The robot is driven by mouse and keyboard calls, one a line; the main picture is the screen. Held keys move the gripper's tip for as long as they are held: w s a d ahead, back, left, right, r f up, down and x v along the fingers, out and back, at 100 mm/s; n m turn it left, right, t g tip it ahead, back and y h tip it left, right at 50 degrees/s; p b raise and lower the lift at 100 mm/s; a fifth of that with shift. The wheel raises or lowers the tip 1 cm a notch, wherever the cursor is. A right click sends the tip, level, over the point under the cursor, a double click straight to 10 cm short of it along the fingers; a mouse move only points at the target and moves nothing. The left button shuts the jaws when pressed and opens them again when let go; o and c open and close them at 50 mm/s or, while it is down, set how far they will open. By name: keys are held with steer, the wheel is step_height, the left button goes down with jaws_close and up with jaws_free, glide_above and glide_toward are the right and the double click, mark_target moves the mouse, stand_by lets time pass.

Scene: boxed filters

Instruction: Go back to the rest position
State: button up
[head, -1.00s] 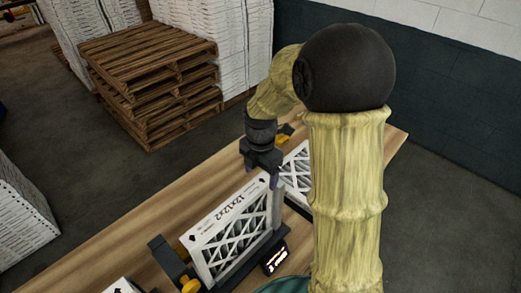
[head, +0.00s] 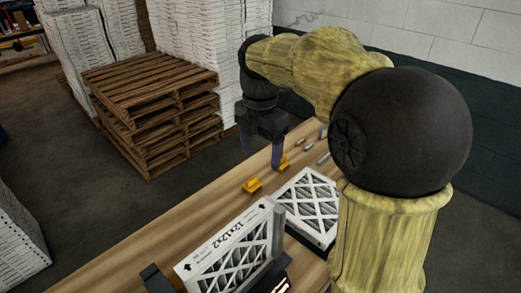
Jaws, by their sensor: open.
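My gripper (head: 261,150) is in the upper middle of the head view, above the far part of the wooden table (head: 190,217). Its two fingers point down and stand apart, with nothing between them. A white-framed filter (head: 232,250) marked 12x12x2 stands upright in a dark holder (head: 277,232), below and in front of my gripper. A second filter (head: 308,207) lies tilted or flat behind it, partly hidden by my arm. My gripper is apart from both filters.
Yellow clamp-like pieces (head: 252,185) and several small grey items (head: 322,158) lie on the far table. Stacked pallets (head: 150,115) and piled white boxes (head: 212,45) stand on the floor beyond. A wall (head: 440,50) is behind.

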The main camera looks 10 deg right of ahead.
stand_by(0.3)
steer(key=s+d+f+m+t+b, duration=0.1)
steer(key=s+f+m+b, duration=0.1)
steer(key=s+f+m, duration=0.4)
steer(key=s+d+f+m+t+b, duration=0.1)
steer(key=s+f+m, duration=0.4)
steer(key=f+m, duration=1.1)
steer(key=d+m+b, duration=0.1)
steer(key=m, duration=0.1)
steer(key=shift+s+d+f+m+t, duration=0.3)
steer(key=shift+s+m, duration=0.05)
steer(key=shift+m, duration=0.05)
